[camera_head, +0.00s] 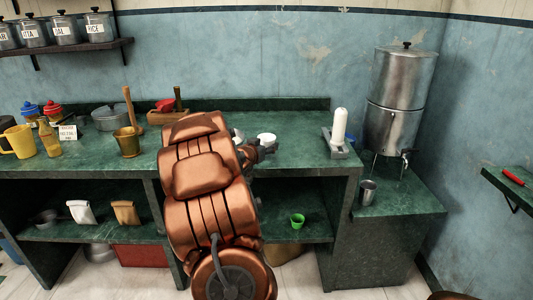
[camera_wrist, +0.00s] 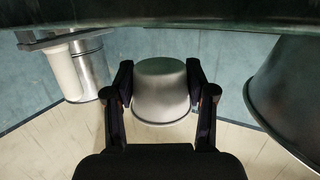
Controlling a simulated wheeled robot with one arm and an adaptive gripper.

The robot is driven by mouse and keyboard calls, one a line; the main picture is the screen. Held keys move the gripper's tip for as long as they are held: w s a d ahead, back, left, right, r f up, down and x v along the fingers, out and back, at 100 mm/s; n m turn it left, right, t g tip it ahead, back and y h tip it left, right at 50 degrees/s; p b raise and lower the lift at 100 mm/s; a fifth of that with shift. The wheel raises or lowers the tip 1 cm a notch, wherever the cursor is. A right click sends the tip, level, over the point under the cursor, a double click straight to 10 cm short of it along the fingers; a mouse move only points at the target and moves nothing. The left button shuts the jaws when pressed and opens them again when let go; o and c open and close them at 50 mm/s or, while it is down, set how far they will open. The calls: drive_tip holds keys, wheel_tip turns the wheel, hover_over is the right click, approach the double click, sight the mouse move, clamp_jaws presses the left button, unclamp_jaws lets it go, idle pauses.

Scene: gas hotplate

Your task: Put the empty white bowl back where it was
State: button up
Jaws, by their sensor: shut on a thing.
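The white bowl (camera_head: 266,137) is over the back part of the green counter, just right of my copper arm. My gripper (camera_head: 256,148) is shut on it. In the wrist view, which is upside down, the two black fingers grip opposite sides of the bowl (camera_wrist: 160,92). Its wide rim faces the bottom of that picture, so it is upright. A strip of wall shows between its base and the counter, so it looks held clear of the surface. Its inside is not clearly visible.
A white filter candle on a grey stand (camera_head: 341,150) is right of the bowl, before a tall steel water filter (camera_head: 400,90). A brass mortar (camera_head: 128,142) is left of my arm. A large metal vessel (camera_wrist: 290,85) is close by in the wrist view. Counter (camera_head: 300,158) right of the bowl is clear.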

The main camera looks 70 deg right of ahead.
sight(267, 157)
drive_tip(key=shift+w+d, duration=0.15)
drive_tip(key=shift+d, duration=0.5)
drive_tip(key=shift+f+b, duration=0.3)
drive_tip(key=shift+f, duration=1.5)
drive_tip(key=shift+f, duration=0.4)
